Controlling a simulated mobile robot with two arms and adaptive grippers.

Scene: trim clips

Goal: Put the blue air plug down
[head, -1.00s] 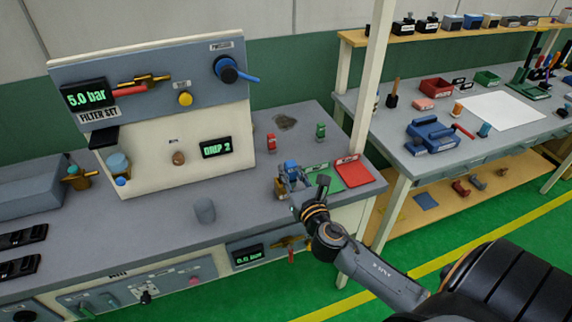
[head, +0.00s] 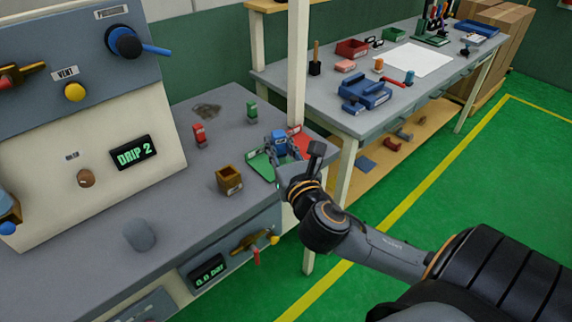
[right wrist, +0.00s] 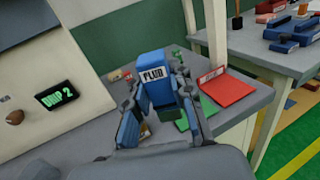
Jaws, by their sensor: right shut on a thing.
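My right gripper (head: 281,147) is shut on the blue air plug (head: 278,138), held over the bench near the green mat (head: 259,162) and the red mat (head: 303,142). In the right wrist view the plug (right wrist: 153,68) is a blue block with a white label, between my two fingers (right wrist: 160,110). The green mat (right wrist: 206,107) and red mat (right wrist: 228,92) lie beyond and right of it there. I cannot tell the plug's exact height above the bench. My left gripper is not in view.
A small brown open box (head: 229,180) stands left of my gripper. A red piece (head: 199,135) and a green piece (head: 252,112) stand farther back. A grey cylinder (head: 140,235) is near the front left. A pale post (head: 297,70) rises behind the mats.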

